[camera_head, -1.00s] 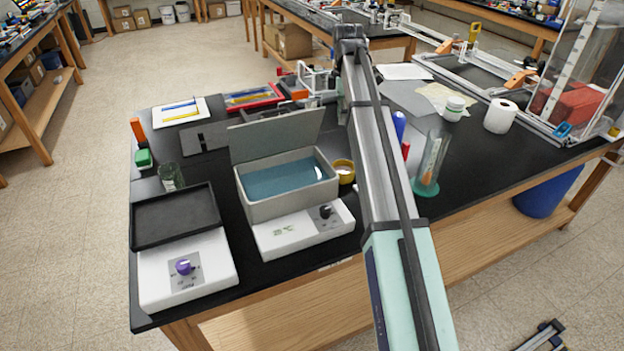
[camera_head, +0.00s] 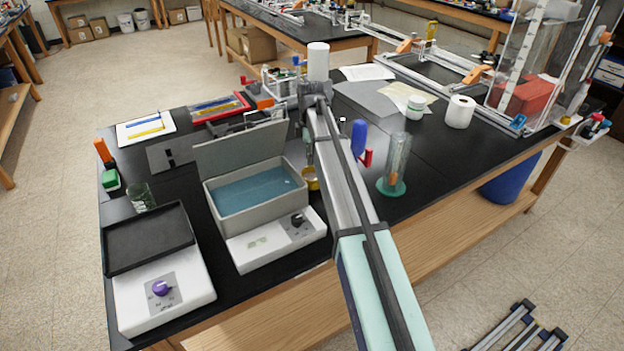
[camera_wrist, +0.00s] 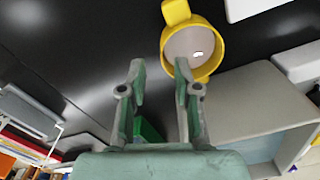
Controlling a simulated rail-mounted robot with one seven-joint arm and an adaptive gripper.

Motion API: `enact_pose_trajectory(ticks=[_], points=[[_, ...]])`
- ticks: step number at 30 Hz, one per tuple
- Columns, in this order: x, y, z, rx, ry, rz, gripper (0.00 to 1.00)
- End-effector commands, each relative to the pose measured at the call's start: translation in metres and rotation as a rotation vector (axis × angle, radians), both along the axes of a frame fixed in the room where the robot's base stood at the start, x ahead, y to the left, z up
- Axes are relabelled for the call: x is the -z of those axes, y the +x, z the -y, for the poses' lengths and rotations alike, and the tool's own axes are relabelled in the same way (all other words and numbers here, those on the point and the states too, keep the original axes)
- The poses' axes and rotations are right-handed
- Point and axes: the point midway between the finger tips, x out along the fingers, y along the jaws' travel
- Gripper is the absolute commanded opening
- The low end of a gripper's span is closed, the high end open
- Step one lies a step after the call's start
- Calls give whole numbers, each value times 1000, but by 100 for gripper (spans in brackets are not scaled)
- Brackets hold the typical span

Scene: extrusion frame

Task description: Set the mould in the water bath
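The mould appears to be the small yellow round cup (camera_head: 311,179) with a grey inside, standing on the black bench right of the water bath. In the wrist view the mould (camera_wrist: 193,45) shows two yellow lugs and lies just beyond my fingertips, slightly right. The water bath (camera_head: 256,207) is a grey open box of blue water with its lid raised at the back; its corner (camera_wrist: 235,105) shows at the lower right of the wrist view. My gripper (camera_wrist: 160,78) is open and empty, its two fingers apart. In the head view my arm mostly hides it.
A glass cylinder on a green base (camera_head: 391,188), a blue-topped item (camera_head: 359,138) and a red item stand right of my arm. A beaker (camera_head: 142,197) is at left. The raised lid (camera_head: 240,152) stands behind the bath.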

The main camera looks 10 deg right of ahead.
Motion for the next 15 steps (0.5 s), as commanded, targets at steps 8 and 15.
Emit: enact_pose_trajectory(ticks=[8,15], points=[[25,-7,0,0,0,-4,32],[48,-5,0,0,0,-1,32]])
